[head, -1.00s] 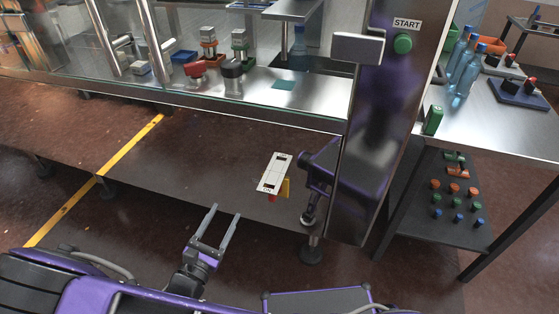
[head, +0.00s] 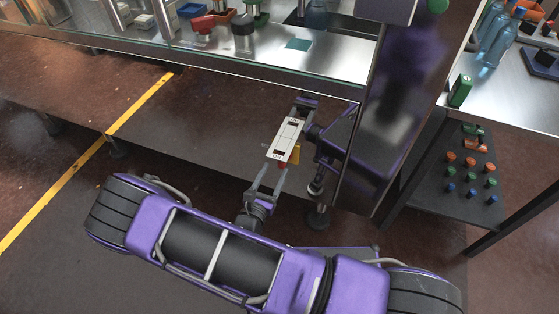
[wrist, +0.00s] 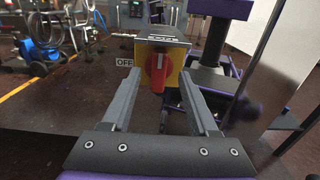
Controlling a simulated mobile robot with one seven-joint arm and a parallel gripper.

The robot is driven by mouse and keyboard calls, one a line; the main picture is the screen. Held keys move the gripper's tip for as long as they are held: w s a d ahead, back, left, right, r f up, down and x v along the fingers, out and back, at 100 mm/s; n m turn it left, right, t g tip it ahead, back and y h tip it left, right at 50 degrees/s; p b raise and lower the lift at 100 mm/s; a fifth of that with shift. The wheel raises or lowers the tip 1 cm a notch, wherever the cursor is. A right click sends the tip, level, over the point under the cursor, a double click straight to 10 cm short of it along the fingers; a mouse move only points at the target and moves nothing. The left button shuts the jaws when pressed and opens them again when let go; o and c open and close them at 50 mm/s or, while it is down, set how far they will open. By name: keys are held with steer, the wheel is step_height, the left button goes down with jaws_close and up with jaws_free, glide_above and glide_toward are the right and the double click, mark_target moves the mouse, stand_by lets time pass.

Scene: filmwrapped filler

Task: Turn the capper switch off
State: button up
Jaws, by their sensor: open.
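The capper switch is a red rotary knob (wrist: 158,74) on a yellow plate (wrist: 173,68), at the front of a small box. In the wrist view the knob's grip stands roughly upright, and a white OFF label (wrist: 124,62) sits to its left. My gripper (wrist: 159,80) is open, with one finger on each side of the knob. I cannot tell whether either finger touches it. It also shows in the head view (head: 272,167).
A dark machine column (head: 403,110) stands right of the switch. A glass-fronted steel worktop (head: 260,70) lies above and behind it. A shelf with coloured knobs (head: 440,180) is at the right. Open floor (head: 60,250) lies to the left.

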steer(key=x, duration=0.5)
steer(key=shift+w, duration=0.1)
jaws_close()
